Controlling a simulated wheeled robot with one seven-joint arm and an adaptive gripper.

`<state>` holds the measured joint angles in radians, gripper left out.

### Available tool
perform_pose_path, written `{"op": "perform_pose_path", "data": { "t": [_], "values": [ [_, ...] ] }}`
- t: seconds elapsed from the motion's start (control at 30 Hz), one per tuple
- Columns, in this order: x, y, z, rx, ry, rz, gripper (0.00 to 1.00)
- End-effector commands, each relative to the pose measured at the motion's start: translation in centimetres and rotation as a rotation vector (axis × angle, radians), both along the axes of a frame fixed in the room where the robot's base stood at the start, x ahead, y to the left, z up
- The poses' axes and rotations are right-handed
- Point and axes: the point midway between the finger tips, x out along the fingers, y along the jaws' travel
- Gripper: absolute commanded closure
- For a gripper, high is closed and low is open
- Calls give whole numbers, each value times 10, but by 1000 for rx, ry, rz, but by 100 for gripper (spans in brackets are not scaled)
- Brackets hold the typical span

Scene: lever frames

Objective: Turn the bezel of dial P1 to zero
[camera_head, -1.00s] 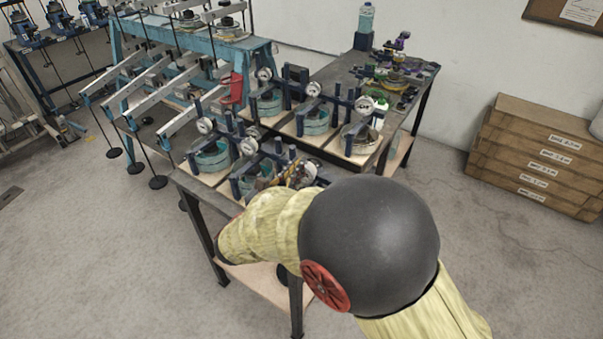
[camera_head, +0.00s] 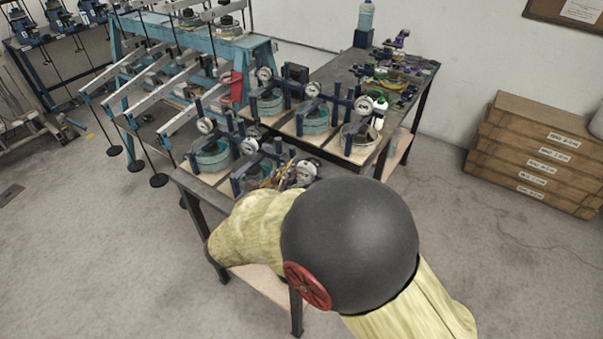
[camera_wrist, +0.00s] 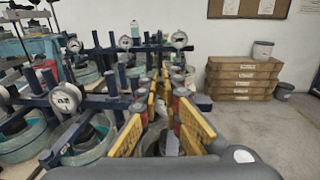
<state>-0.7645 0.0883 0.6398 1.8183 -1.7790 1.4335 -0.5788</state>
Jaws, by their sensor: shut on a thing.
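Several shear-cell stands with round white dials stand on the dark bench in the head view. No label reads clearly, so I cannot tell by lettering which is P1. The nearest dial (camera_head: 307,171) sits at the bench's front right corner, beside my gripper (camera_head: 282,174), partly hidden by my arm. In the wrist view my gripper (camera_wrist: 162,95) has yellow fingers with red parts, closed in around something at the nearest stand. The held part is mostly hidden; it seems to be this dial. Another dial (camera_wrist: 65,97) stands clear to the left. The pointer and bezel marks are not readable.
Neighbouring stands with dials (camera_head: 249,146) and (camera_head: 314,88) crowd close to the left and behind. A blue lever frame (camera_head: 240,50) stands left. Wooden drawers (camera_head: 535,155) stand by the right wall. The floor at right is free.

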Motion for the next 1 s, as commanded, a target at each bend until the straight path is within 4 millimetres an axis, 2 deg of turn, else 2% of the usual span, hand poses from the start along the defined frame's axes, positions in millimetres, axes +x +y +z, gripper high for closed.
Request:
{"op": "perform_pose_path", "data": {
  "t": [0.2,0.4,0.93,1.0],
  "values": [
    [-21,13,0,0,1,2,100],
    [-34,20,-1,0,1,0,100],
    [-34,21,-1,7,-2,0,100],
    [-34,22,-6,45,-5,4,100]
  ]
}}
